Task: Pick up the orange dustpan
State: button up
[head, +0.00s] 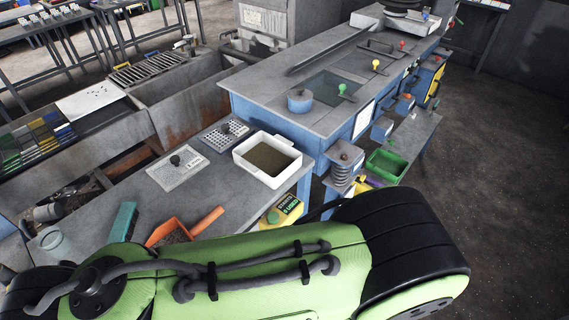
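The orange dustpan (168,230) lies on the grey bench at the lower left in the head view. Its pan holds dark grit, and its orange handle (207,220) points up and to the right. My green arm crosses the bottom of the picture and hides the near edge of the pan. My gripper is out of view, so its state and its place relative to the dustpan do not show.
A teal block (122,222) stands left of the dustpan, with a clear glass vessel (52,242) further left. A white tray (243,151) of brown material, a yellow-green device (284,211) and perforated plates (178,167) are nearby. Bare bench lies behind the dustpan.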

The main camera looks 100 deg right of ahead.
aim_at(172, 232)
jog(key=z, duration=3.45)
